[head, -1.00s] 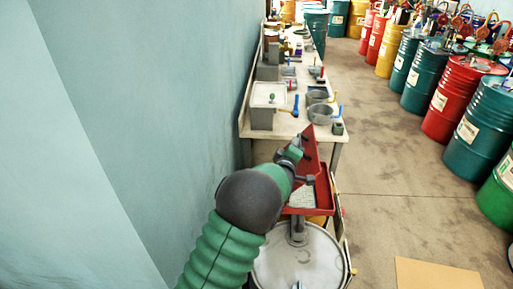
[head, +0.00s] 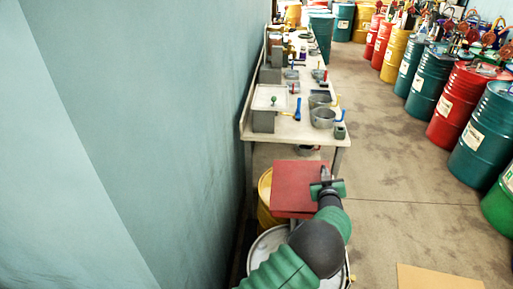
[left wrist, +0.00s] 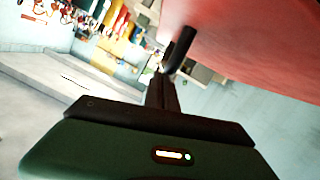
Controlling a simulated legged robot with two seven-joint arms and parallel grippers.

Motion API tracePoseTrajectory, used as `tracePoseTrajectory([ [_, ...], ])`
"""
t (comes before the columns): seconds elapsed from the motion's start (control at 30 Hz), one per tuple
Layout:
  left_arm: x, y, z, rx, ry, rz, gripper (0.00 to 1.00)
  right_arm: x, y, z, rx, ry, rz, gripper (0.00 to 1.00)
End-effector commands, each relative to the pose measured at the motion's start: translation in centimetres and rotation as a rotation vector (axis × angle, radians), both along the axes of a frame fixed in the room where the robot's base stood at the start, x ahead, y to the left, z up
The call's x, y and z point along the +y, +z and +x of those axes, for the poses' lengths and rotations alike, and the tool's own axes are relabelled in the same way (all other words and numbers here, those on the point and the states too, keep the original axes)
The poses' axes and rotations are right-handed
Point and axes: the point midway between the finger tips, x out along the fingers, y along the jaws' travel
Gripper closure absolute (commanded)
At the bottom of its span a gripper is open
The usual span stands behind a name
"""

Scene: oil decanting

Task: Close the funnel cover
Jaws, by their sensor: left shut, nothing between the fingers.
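The red funnel cover (head: 296,186) shows as a broad square face in the head view, and the funnel's inside is hidden. I cannot tell whether the cover lies fully flat on the funnel. In the left wrist view the red cover (left wrist: 255,45) fills the upper right as a large tilted surface. My left gripper (head: 324,173) is shut and empty at the cover's right edge. In the left wrist view its dark fingers (left wrist: 178,52) are close beside the red surface; contact is unclear. My right gripper is not in view.
A grey-topped drum (head: 262,250) stands below the funnel, with a yellow drum (head: 264,195) beyond it. A workbench (head: 290,128) with pots lies further ahead along the left wall. Coloured drums (head: 455,110) line the right.

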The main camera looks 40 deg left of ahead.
Motion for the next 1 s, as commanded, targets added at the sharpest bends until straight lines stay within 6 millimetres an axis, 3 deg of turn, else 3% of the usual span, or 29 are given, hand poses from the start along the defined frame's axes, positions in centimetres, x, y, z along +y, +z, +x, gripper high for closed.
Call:
tracePoseTrajectory([
  [0.3, 0.3, -2.0, -0.1, -0.001, 0.002, -0.003, 1.00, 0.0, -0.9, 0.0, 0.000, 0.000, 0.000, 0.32],
  [1.0, 0.1, -2.8, -0.2, 0.012, -0.001, -0.008, 1.00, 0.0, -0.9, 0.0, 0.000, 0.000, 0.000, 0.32],
])
